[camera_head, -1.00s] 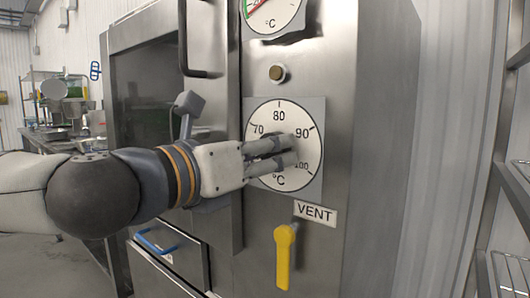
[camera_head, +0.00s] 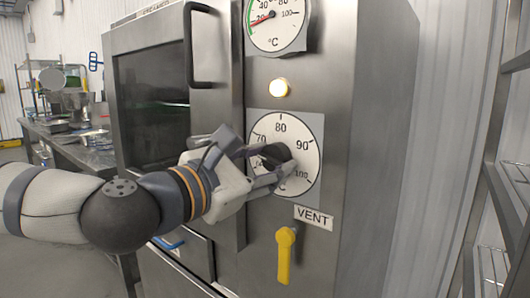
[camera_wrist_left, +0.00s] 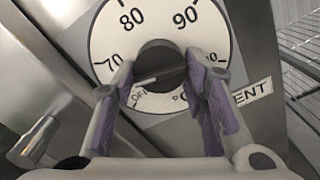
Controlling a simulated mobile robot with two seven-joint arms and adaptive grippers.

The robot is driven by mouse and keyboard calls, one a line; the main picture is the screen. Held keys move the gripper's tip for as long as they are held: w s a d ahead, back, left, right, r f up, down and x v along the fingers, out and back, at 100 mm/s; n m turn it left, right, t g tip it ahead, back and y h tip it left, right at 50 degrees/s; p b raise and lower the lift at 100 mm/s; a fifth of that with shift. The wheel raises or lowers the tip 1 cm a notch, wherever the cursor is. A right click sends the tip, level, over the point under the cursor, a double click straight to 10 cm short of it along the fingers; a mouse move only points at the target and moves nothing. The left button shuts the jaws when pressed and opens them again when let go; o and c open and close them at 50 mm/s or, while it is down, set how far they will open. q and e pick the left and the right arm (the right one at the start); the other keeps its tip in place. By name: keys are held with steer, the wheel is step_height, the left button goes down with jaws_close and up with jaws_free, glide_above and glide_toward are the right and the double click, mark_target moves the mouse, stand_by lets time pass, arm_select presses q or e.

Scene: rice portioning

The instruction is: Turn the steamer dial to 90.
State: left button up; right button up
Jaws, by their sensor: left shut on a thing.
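The steamer dial plate (camera_head: 303,170) is white with numbers from 70 to 100 on the steamer's steel front. Its dark knob (camera_head: 275,150) is at the plate's centre. My left gripper (camera_head: 277,163) is shut on the knob, with a finger on either side. In the left wrist view the purple-padded fingers of the gripper (camera_wrist_left: 160,70) flank the black knob (camera_wrist_left: 158,54). A pale line on the knob lies near the OFF mark at the lower left; the fingers partly hide the lower scale. My right gripper is out of view.
A lit lamp (camera_head: 280,88) sits above the dial, and a temperature gauge (camera_head: 275,35) above that. A yellow vent handle (camera_head: 285,255) hangs below. The steamer door handle (camera_head: 188,50) is at left, and a wire rack (camera_head: 505,190) stands at right.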

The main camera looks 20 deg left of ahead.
arm_select(q)
steer(key=m+p, duration=0.1)
steer(key=m, duration=0.1)
steer(key=r+m, duration=0.1)
steer(key=shift+s+m+p, duration=0.1)
steer(key=shift+m+p, duration=0.3)
steer(key=m+p, duration=0.2)
steer(key=m, duration=0.2)
steer(key=shift+m, duration=0.3)
steer(key=shift+m+p, duration=0.45)
steer(key=shift+m, duration=1.35)
steer(key=m, duration=0.2)
steer(key=shift+f+m, duration=0.15)
steer(key=shift+m, duration=0.25)
steer(key=m, duration=0.8)
steer(key=shift+m, duration=0.4)
steer(key=shift+d+m, duration=0.1)
steer(key=shift+m, duration=1.7)
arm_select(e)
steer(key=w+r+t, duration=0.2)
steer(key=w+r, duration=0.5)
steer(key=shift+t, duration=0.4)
